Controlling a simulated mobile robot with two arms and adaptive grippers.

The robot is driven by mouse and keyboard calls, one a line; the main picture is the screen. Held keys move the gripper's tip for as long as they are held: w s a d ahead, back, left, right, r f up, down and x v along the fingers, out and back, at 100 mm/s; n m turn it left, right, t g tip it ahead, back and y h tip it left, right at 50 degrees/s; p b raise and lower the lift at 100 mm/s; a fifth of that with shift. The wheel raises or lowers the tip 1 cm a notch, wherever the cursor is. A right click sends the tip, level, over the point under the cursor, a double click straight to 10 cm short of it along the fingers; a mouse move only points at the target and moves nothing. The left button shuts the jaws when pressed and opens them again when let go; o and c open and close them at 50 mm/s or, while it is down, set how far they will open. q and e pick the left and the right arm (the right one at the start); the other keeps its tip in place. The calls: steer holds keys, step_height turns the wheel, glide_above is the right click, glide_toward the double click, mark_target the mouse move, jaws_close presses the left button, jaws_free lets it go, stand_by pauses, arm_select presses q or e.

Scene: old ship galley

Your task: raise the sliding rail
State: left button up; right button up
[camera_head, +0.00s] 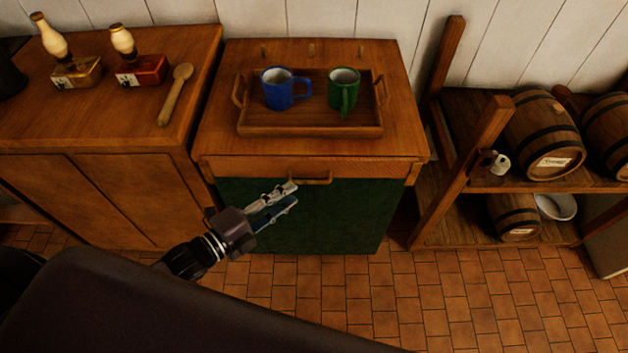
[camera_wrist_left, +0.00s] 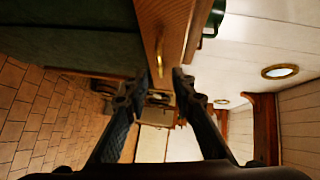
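A wooden strip (camera_head: 250,168) runs along the front top edge of the green-fronted cabinet (camera_head: 340,220); it looks like the sliding rail. A small handle (camera_head: 311,180) is at its middle. In the left wrist view the strip (camera_wrist_left: 172,18) appears upright, with the brass handle (camera_wrist_left: 159,52) ahead of my fingertips. My left gripper (camera_head: 292,194) is open and empty, just in front of the cabinet and slightly below and left of the handle. In the left wrist view its two fingers (camera_wrist_left: 162,78) stand apart, with the handle seen between them. My right gripper is not in view.
A wooden tray (camera_head: 310,131) with a blue mug (camera_head: 277,91) and a green mug (camera_head: 343,91) stands on the cabinet top. A counter with a wooden spoon (camera_head: 174,95) is at left. A rack with barrels (camera_head: 541,132) is at right. The tiled floor (camera_head: 470,300) is clear.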

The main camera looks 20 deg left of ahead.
mark_target(307, 183)
arm_select(q)
steer(key=x, duration=0.7)
steer(key=shift+w, duration=0.2)
jaws_close()
